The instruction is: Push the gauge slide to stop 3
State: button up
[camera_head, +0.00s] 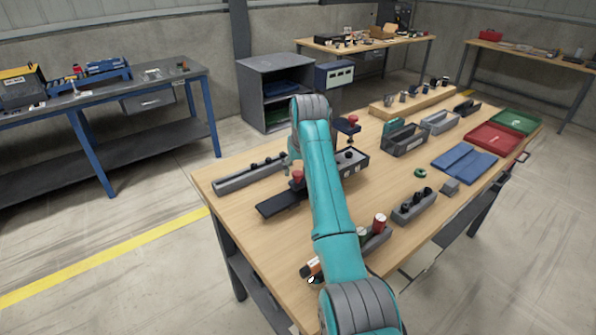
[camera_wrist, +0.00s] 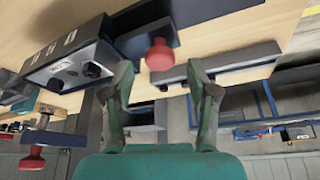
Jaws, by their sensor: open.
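A red knob (camera_wrist: 160,54) stands on a dark rail (camera_wrist: 145,38) beside a grey box (camera_wrist: 66,62) with white marks and two black knobs. The knob and rail look like the gauge slide; I cannot read stop numbers. In the head view the red knob (camera_head: 297,176), dark rail (camera_head: 275,205) and box (camera_head: 345,168) show beside my arm, which hides part of them. My gripper (camera_wrist: 160,76) is open and empty. In the wrist view the red knob shows between its fingertips, beyond them; I see no contact.
A second red knob (camera_wrist: 32,161) sticks out on the box's other side. A long grey holder (camera_head: 250,176) with dark parts lies left of the rail. Another holder with a red-topped part (camera_head: 379,222) stands right of my arm. Bare table lies around the green ring (camera_head: 420,173).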

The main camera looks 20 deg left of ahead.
jog(key=v, duration=1)
